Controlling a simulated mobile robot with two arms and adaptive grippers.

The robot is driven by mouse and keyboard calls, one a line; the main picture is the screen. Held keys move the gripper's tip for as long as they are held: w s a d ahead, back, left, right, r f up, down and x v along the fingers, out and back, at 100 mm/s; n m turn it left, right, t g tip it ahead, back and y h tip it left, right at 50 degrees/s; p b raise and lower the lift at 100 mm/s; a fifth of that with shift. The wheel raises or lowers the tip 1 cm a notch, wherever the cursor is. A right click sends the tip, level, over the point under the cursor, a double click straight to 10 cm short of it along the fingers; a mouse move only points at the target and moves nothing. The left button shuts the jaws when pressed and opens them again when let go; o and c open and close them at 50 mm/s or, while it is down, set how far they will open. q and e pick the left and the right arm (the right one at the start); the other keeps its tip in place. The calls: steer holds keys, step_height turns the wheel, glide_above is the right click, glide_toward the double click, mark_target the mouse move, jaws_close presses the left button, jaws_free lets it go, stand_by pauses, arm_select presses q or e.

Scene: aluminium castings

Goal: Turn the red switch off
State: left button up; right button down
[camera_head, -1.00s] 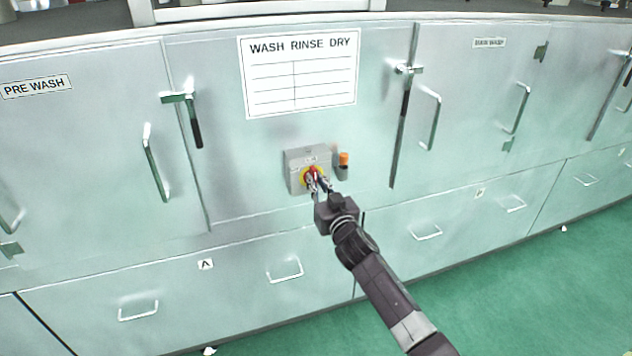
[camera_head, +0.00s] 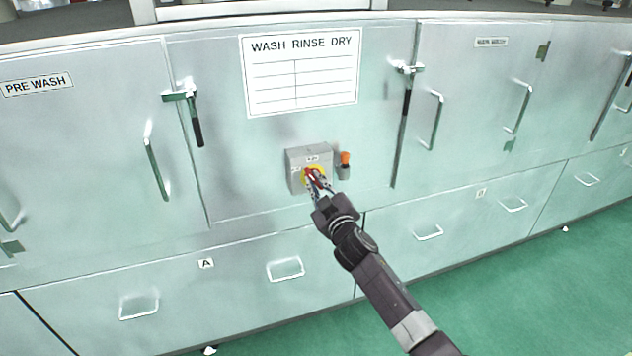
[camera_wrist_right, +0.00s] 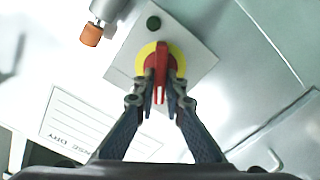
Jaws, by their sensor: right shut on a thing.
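The red switch (camera_wrist_right: 161,72) sits on a yellow round plate on a grey box (camera_head: 297,158) fixed to the machine's front panel. In the right wrist view its red handle stands between the two fingertips. My right gripper (camera_head: 316,181) is at the box, shut on the red handle; in the right wrist view the fingers (camera_wrist_right: 161,98) close in on it from both sides. The gripper hides part of the switch in the head view. My left gripper is not in view.
An orange-tipped knob (camera_head: 345,158) sits just right of the box and also shows in the right wrist view (camera_wrist_right: 91,35). A WASH RINSE DRY sign (camera_head: 300,72) is above. Door handles and latches stick out on both sides. Green floor is clear at the lower right.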

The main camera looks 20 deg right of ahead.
steer(key=n, duration=0.5)
steer(key=shift+a+f+n, duration=0.15)
steer(key=shift+f+n, duration=0.1)
steer(key=shift+n, duration=0.05)
steer(key=n, duration=0.5)
steer(key=shift+a+f, duration=0.1)
steer(key=shift+f, duration=0.1)
steer(key=shift+n, duration=0.4)
steer(key=c, duration=2)
jaws_free()
steer(key=shift+s, duration=0.1)
steer(key=s, duration=1.1)
steer(key=shift+s+d, duration=0.25)
steer(key=shift+s, duration=0.15)
